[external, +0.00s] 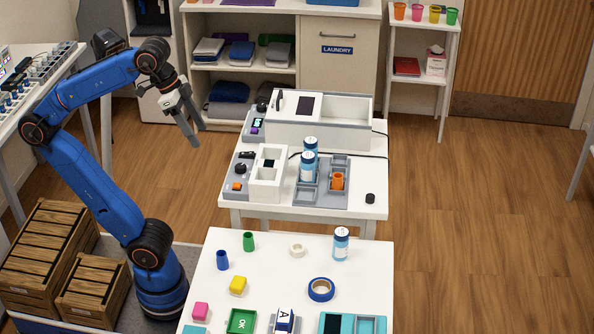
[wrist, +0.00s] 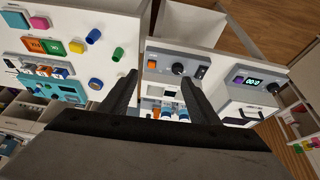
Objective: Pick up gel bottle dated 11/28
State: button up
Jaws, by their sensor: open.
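One bottle (external: 340,244) stands upright on the near white table. A second bottle (external: 307,167) and a third bottle (external: 310,149) stand close together at the grey tray on the middle table. The label dates are too small to read, so I cannot tell which is dated 11/28. My gripper (external: 198,135) is open and empty, raised in the air left of the middle table and apart from all bottles. Its two dark fingers also show spread in the wrist view (wrist: 158,80).
On the near table are a blue tape roll (external: 321,289), a white ring (external: 297,250), a green cup (external: 249,242) and coloured blocks.

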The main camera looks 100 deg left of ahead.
jog(key=w+d+r+n+g, duration=0.1)
jog(key=w+d+r+n, duration=0.15)
jog(key=w, duration=0.65)
jog(key=n+g, duration=0.4)
jog(key=n, duration=1)
send_over(341, 241)
jog(key=a, duration=0.2)
notch_tip(341, 241, down, 5)
jog(key=f, duration=1.5)
jog(key=shift+s, duration=0.3)
jog(key=shift+w+f, duration=0.15)
jog(key=shift+f, duration=1.3)
jog(key=shift+w+f, duration=0.15)
jog(key=shift+f, duration=1.3)
jog(key=shift+c, duration=0.7)
jog(key=c, duration=1.1)
